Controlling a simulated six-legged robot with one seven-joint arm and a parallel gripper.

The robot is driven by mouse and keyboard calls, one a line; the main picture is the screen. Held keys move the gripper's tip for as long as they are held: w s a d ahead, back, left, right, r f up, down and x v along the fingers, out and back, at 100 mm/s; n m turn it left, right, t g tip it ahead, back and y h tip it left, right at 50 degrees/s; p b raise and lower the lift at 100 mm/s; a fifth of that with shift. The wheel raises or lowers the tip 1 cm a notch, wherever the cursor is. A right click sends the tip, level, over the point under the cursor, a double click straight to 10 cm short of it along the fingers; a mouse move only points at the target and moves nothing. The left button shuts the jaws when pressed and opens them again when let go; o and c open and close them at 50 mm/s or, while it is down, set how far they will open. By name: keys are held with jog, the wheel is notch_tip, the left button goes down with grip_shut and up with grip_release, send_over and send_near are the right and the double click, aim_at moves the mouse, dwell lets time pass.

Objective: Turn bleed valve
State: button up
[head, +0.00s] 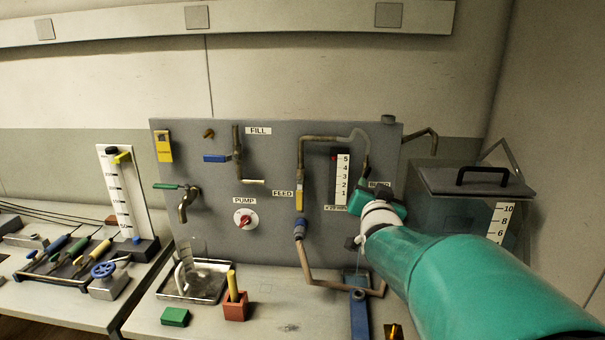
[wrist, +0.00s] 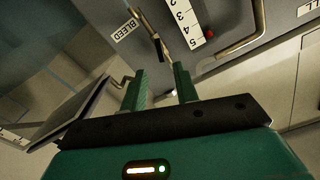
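The bleed valve (wrist: 153,28) shows in the wrist view as a thin dark and brass fitting beside the BLEED label (wrist: 125,30). My gripper (wrist: 161,72) is open, with its two green fingers apart and nothing clearly held between them. The fitting lies just beyond the fingertips, roughly in line with the gap; I cannot tell if they touch. In the head view my gripper (head: 372,187) is at the right part of the grey panel (head: 270,185), and it hides most of the valve and its label.
A lidded clear tank (head: 470,205) stands close to the right of my gripper. A level scale (head: 341,180) and the yellow-handled FEED valve (head: 299,198) are to its left. Below are a hose (head: 315,278) and a blue upright piece (head: 359,312). The bench front (head: 285,310) has free room.

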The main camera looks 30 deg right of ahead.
aim_at(368, 174)
jog(key=x, duration=0.7)
jog(key=shift+w, duration=0.15)
grip_shut()
